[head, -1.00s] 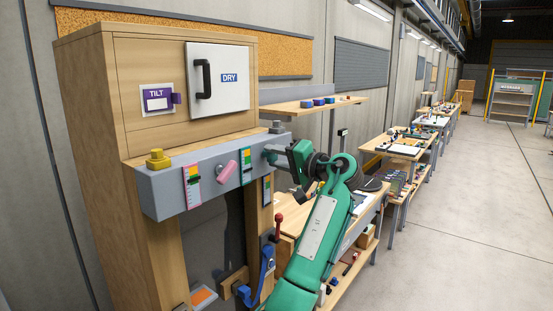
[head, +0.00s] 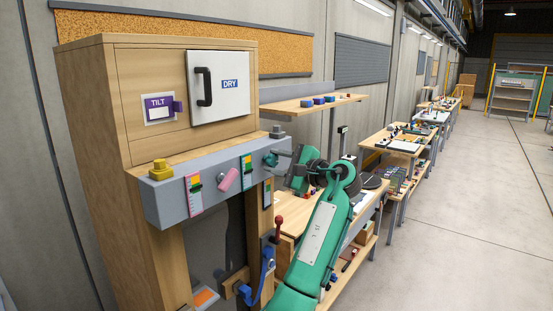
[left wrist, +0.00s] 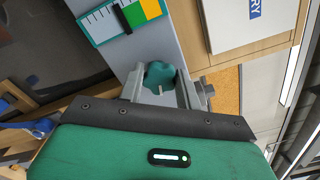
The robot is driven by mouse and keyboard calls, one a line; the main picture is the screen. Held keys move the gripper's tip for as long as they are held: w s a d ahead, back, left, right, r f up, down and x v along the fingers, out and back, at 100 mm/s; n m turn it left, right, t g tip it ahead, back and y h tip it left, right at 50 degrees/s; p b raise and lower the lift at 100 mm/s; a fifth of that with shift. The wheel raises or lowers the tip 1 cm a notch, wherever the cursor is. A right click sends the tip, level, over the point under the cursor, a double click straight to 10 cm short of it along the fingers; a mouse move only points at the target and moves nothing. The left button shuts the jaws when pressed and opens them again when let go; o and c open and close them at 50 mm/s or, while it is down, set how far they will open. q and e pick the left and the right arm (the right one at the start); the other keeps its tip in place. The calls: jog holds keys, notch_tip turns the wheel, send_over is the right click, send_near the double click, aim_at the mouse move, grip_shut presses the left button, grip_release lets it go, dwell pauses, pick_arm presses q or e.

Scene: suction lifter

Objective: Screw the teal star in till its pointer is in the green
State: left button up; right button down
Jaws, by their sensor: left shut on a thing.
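The teal star (head: 271,159) is a knob at the right end of the grey beam (head: 208,174), and it also shows in the left wrist view (left wrist: 160,75). My left gripper (head: 275,157) is shut on it, with one finger on each side in the left wrist view (left wrist: 160,88). The teal-edged scale (head: 246,169) is beside the star on the beam's front. In the left wrist view the scale (left wrist: 103,24) has white, green and orange parts. Its dark pointer (left wrist: 122,18) lies about where white meets green. My right gripper is not in view.
A pink knob (head: 227,179), a pink-edged scale (head: 194,194) and a yellow knob (head: 161,170) are further left on the beam. A purple TILT tag (head: 159,108) and a white DRY door (head: 221,86) are above. A red-knobbed lever (head: 278,228) stands below.

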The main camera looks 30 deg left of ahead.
pick_arm(q)
jog(key=m, duration=0.5)
jog(key=shift+w+m, duration=0.1)
jog(key=shift+m, duration=0.2)
jog(key=m, duration=0.5)
jog(key=shift+m, duration=0.4)
jog(key=shift+w+f, duration=0.1)
jog(key=o, duration=1)
jog(key=shift+d, duration=0.1)
